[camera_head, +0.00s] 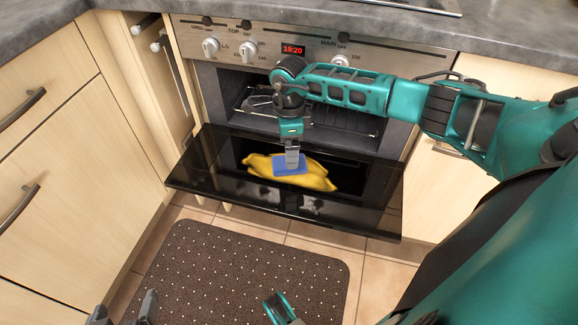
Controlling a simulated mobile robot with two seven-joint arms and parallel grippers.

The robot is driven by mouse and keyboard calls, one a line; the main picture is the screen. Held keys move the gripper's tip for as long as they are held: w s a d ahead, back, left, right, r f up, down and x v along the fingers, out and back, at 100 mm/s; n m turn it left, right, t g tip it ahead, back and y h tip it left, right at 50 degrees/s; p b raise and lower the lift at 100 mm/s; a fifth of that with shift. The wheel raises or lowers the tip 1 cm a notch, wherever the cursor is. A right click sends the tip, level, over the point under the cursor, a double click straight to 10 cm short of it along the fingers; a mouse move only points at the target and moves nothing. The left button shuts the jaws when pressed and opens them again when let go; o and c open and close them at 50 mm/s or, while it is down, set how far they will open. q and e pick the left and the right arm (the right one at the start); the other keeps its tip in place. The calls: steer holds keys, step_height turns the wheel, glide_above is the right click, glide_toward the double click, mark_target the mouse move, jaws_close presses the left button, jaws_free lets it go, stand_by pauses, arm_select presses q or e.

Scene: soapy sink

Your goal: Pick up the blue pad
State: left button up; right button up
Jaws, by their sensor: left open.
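The blue pad (280,170) lies on top of a yellow, lumpy item (315,180) on the lowered oven door (240,195). My right arm comes in from the right, and its gripper (292,160) points down at the pad's middle, covering part of it. Its fingers show nearly edge-on, so I cannot tell whether they are open, shut or gripping the pad. My left gripper (124,304) shows at the bottom left edge, its two grey fingers apart with nothing between them, far from the pad.
The oven (320,50) stands open behind the door, with a wire rack inside. A brown dotted mat (235,265) lies on the tiled floor (375,285) in front. Wooden cabinets (70,170) with handles close off the left side. The grey worktop (380,25) runs above.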

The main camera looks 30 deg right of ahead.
steer(key=f+b, duration=0.1)
steer(key=f, duration=0.3)
steer(key=shift+s+a+f+b, duration=0.2)
steer(key=shift+f+b, duration=0.1)
steer(key=shift+b, duration=0.1)
steer(key=shift+f, duration=0.3)
arm_select(q)
steer(key=shift+w+d+f, duration=0.1)
steer(key=shift+d+f, duration=0.15)
steer(key=shift+f, duration=0.15)
arm_select(e)
steer(key=shift+c, duration=0.3)
steer(key=c, duration=1.2)
steer(key=shift+o, duration=0.2)
step_height(320, 180, up, 9)
steer(key=p, duration=0.3)
steer(key=shift+d, duration=0.1)
arm_select(q)
steer(key=shift+a+r, duration=0.6)
arm_select(e)
steer(key=shift+r, duration=0.55)
